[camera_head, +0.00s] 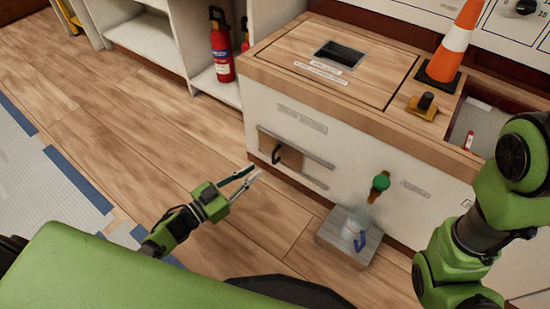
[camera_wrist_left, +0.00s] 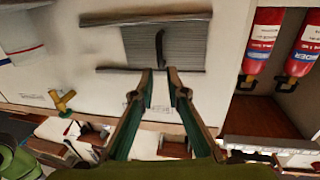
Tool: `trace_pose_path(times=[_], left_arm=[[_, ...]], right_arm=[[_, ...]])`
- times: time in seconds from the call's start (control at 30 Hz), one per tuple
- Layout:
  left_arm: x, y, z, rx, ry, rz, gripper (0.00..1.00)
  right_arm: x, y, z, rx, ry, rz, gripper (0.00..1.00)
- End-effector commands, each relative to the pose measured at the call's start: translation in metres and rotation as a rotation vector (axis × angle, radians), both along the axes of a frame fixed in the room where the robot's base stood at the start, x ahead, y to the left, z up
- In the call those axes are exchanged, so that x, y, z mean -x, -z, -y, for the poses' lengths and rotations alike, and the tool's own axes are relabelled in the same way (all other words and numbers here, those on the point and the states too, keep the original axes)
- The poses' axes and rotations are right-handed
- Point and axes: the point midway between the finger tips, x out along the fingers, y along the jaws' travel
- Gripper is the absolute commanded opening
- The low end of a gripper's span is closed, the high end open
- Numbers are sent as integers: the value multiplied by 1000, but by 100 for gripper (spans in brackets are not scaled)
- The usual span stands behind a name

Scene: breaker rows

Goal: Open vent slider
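The vent slider (camera_head: 290,158) is a brownish panel between two rails on the white cabinet front, at the rails' left end in the head view. It has a dark upright handle (camera_head: 277,154). In the left wrist view the panel (camera_wrist_left: 185,48) looks ribbed, with the curved handle (camera_wrist_left: 160,48) near its middle. My left gripper (camera_head: 256,172) is in front of and below the slider, its fingers parted and empty. In the left wrist view its fingertips (camera_wrist_left: 160,72) lie just below the handle in the picture; I see no contact. My right gripper is out of view.
Red fire extinguishers (camera_head: 221,50) stand in the shelf left of the cabinet. A cone (camera_head: 457,45) and a yellow-black part (camera_head: 426,104) sit on top. Floor (camera_head: 150,120) at left is clear.

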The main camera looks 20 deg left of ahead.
Motion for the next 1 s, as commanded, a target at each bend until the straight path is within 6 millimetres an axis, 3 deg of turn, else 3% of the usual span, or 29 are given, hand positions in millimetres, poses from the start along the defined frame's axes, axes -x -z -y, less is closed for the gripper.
trace_pose_path(times=[0.03,0.2,0.4,0.87,0.93,1.0], left_arm=[[-11,4,7,2,2,6,14],[-42,4,26,2,1,6,14],[-68,3,41,1,1,3,14],[-79,0,48,1,0,0,14],[-79,0,48,1,0,0,0],[-79,0,48,1,0,0,0]], right_arm=[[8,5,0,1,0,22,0],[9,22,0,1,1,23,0],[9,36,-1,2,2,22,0],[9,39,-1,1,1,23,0],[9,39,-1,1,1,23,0],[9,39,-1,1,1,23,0]])
